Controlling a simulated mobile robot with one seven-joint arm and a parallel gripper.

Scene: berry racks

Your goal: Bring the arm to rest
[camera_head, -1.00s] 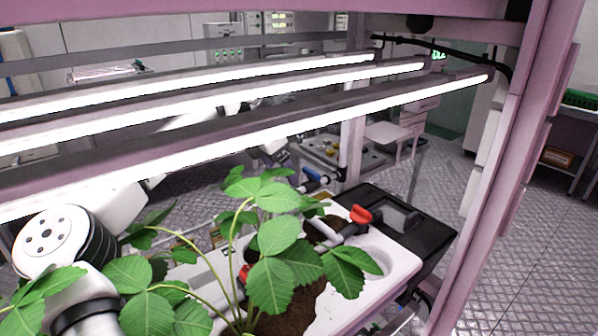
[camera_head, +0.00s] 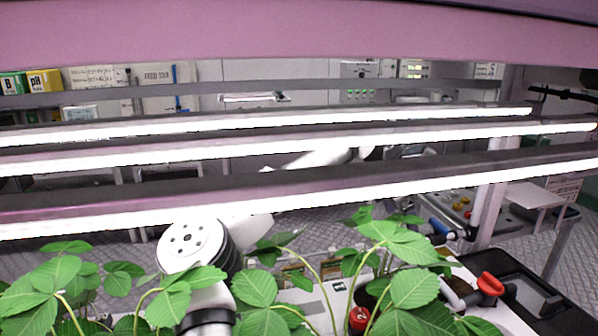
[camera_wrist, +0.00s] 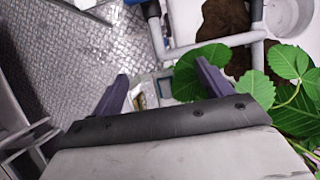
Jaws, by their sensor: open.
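My gripper (camera_wrist: 162,84) is open in the wrist view, with its two dark fingers spread apart and nothing held between them. Beyond the fingers lie a grey pipe and strawberry leaves (camera_wrist: 205,72). In the head view my white arm rises among the plants and passes behind the light bars. The gripper itself cannot be made out there.
Bright light bars (camera_head: 300,192) cross above the plants (camera_head: 255,287) close to my arm. A red-handled valve (camera_head: 490,284) and a black container (camera_head: 525,300) stand at the right. The wrist view shows open metal floor (camera_wrist: 85,60) at left.

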